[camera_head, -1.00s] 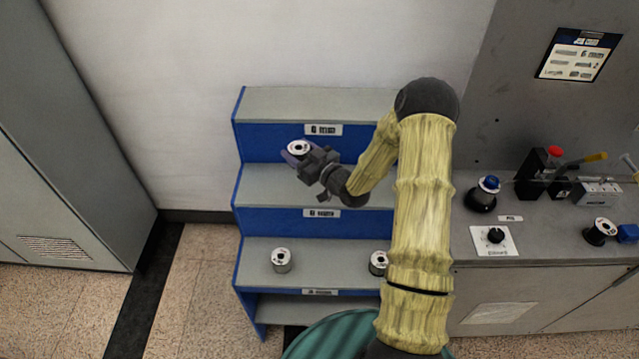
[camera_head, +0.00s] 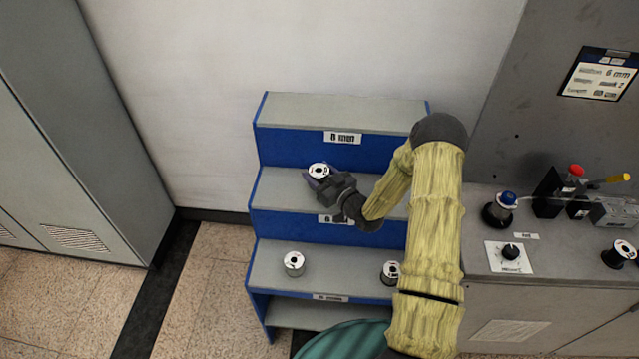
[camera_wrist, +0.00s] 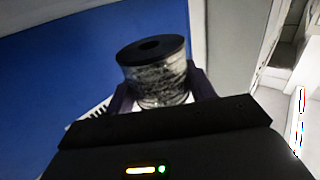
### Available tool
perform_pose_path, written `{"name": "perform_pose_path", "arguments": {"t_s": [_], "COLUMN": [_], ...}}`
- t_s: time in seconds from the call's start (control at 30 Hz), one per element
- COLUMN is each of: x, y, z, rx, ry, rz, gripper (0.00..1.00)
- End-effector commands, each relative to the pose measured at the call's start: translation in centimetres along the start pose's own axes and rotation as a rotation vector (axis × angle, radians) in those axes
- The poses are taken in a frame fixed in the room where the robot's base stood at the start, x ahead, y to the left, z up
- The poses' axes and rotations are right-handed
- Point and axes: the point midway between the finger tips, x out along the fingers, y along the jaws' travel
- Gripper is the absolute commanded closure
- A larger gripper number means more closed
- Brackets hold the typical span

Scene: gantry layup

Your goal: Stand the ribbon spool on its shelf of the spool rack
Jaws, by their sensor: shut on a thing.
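In the wrist view the spool (camera_wrist: 155,74) has a black top flange and a mottled grey winding between my two purple fingers. The spool rack (camera_head: 258,195) is a stepped blue rack with grey shelves. The held spool appears over the middle shelf (camera_head: 275,190), below the label "8 mm". Whether its base touches that shelf I cannot tell. My forearm hides part of the rack's right side.
Two other spools stand on the lower shelf, one at left (camera_head: 294,263) and one at right (camera_head: 390,272) beside my arm. The top shelf (camera_head: 345,112) is empty. A grey bench (camera_head: 500,300) with tools and a knob is at right, and a grey cabinet (camera_head: 90,150) at left.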

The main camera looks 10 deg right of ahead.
Motion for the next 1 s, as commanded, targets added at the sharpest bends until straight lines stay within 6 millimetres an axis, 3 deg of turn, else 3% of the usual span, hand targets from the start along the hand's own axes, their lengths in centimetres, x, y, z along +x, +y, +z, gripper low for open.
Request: {"name": "perform_pose_path", "arguments": {"t_s": [0.37, 0.77, 0.8, 0.87, 1.0], "x": [0.0, 0.0, 0.0, 0.0, 0.0], "y": [0.0, 0.0, 0.0, 0.0, 0.0], "z": [3.8, 4.4, 4.3, 4.3, 4.3], "rx": [0.0, 0.0, 0.0, 0.0, 0.0], "ry": [0.002, 0.002, 0.0, -0.001, -0.001], "rz": [0.001, 0.0, 0.0, 0.0, 0.0], "gripper": [0.83, 0.83, 0.38, 0.26, 0.24]}}
